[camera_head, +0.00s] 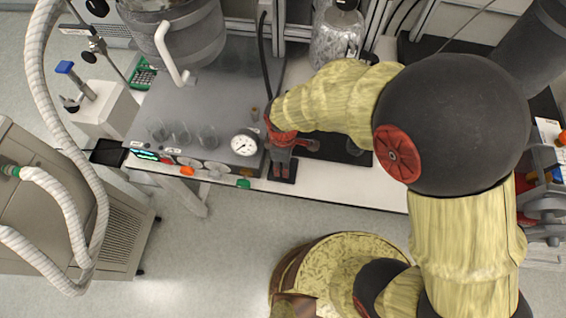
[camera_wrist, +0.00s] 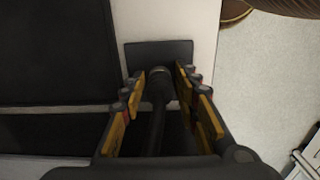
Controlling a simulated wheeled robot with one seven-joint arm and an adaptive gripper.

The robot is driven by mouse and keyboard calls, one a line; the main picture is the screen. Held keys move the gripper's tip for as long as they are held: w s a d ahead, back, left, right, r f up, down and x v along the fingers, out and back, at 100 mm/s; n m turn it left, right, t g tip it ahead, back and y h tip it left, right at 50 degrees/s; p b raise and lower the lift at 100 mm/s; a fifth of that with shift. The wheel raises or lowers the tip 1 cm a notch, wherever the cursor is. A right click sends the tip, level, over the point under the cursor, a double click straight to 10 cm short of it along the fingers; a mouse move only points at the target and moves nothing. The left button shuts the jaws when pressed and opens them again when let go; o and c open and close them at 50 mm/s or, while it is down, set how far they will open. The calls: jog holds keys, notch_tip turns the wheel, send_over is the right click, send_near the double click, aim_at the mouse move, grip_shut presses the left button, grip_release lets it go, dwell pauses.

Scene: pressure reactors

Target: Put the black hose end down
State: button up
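The black hose (camera_head: 266,60) hangs down from the top of the head view to my gripper (camera_head: 284,160). In the wrist view the dark hose end (camera_wrist: 159,82) lies between the two yellow-padded fingers of my gripper (camera_wrist: 160,76). A narrow gap shows on each side of it, so the fingers look open around it. Beyond the hose end is a small dark rectangular pad (camera_wrist: 160,50) on the white bench top (camera_wrist: 206,30). Whether the hose end touches the pad is hard to tell. In the head view my gripper hides the hose end.
A pressure gauge (camera_head: 243,145) and coloured knobs line the bench front just left of my gripper. Glass beakers (camera_head: 207,136) stand further left on the grey plate. A glass vessel (camera_head: 337,38) stands behind. Bare white bench (camera_head: 345,180) shows to the right.

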jog(key=shift+o, duration=0.8)
jog(key=shift+r, duration=0.1)
jog(key=shift+r, duration=0.35)
jog(key=w+d+r+m+p, duration=0.1)
jog(key=d+r+m+p, duration=0.25)
jog(key=r, duration=1.35)
jog(key=s+d+r+m+t, duration=0.2)
jog(key=s+d+r+m, duration=0.2)
jog(key=d, duration=0.5)
jog(key=s+d+r+m+t, duration=0.3)
jog(key=s+d+r+m, duration=0.1)
jog(key=d+r+m, duration=0.5)
notch_tip(320, 180, up, 2)
jog(key=shift+s+d+r+t+b, duration=0.15)
jog(key=shift+s+d+t+b, duration=0.2)
jog(key=shift+d, duration=0.3)
jog(key=shift+m, duration=0.25)
